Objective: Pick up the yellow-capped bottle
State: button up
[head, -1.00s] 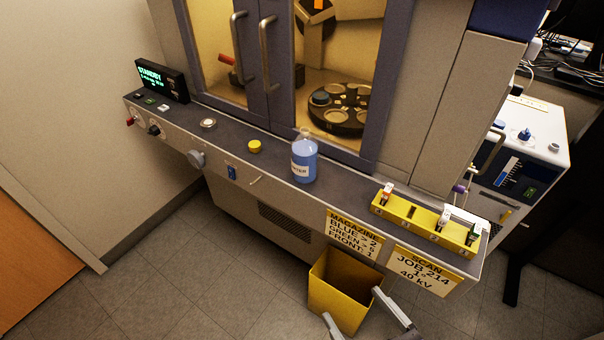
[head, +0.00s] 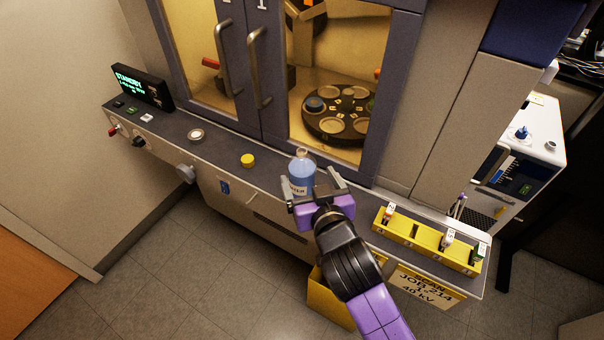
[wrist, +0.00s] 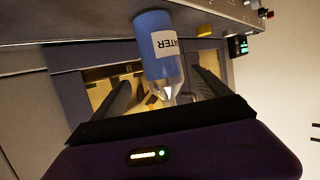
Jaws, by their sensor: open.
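A bottle of blue liquid (head: 301,175) with a white WATER label stands upright on the machine's grey ledge. Its neck looks clear, and I see no yellow cap on it. A small round yellow cap-like piece (head: 247,160) lies on the ledge to its left. My gripper (head: 312,184) is open at the bottle's near right side and hides part of its lower body. In the wrist view the bottle (wrist: 158,50) appears upside down, between the two spread fingers; I cannot tell whether they touch it.
A yellow rack (head: 408,234) with several small vials sits on the ledge to the right. A yellow bin (head: 328,300) stands below my arm. The cabinet doors with handles (head: 257,75) rise behind the bottle. A display (head: 142,87) stands at the ledge's left end.

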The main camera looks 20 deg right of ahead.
jog(key=shift+a+p+x, duration=0.15)
jog(key=shift+p+x, duration=0.15)
jog(key=shift+x, duration=0.95)
jog(key=shift+a+p+x, duration=0.1)
jog(key=shift+p+x, duration=0.2)
jog(key=shift+x, duration=1)
grip_shut()
jog(key=shift+r, duration=0.2)
